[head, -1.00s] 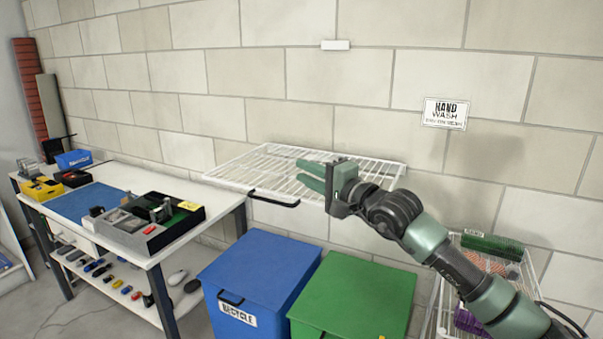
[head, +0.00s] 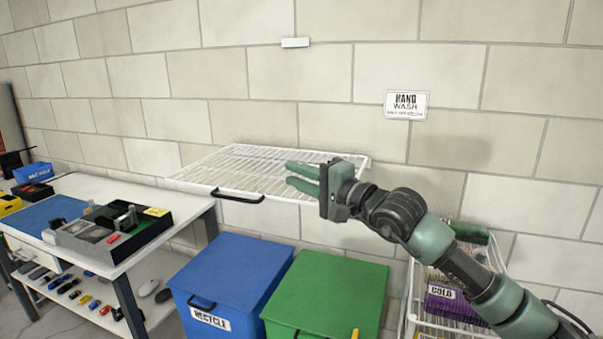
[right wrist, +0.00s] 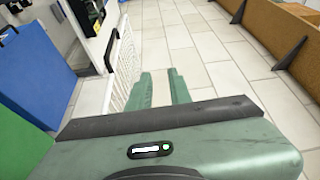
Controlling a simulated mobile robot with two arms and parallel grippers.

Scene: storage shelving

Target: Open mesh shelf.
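The mesh shelf (head: 215,168) is a white wire rack against the block wall, in the middle of the head view. It sticks out from the wall, roughly level. A black handle (head: 238,196) sits on its front edge. My right gripper (head: 289,174) is in front of the shelf's right part, to the right of the handle. Its two green fingers point left and are apart with nothing between them. In the right wrist view the gripper (right wrist: 160,75) also shows a gap between its fingers, with the white mesh (right wrist: 118,65) just left of them. My left gripper is out of view.
A blue recycle bin (head: 232,268) and a green bin (head: 325,293) stand below the shelf. A workbench (head: 180,225) with trays is at left. A white wire rack with a purple "COLD" bin (head: 445,304) is at lower right, partly behind my arm.

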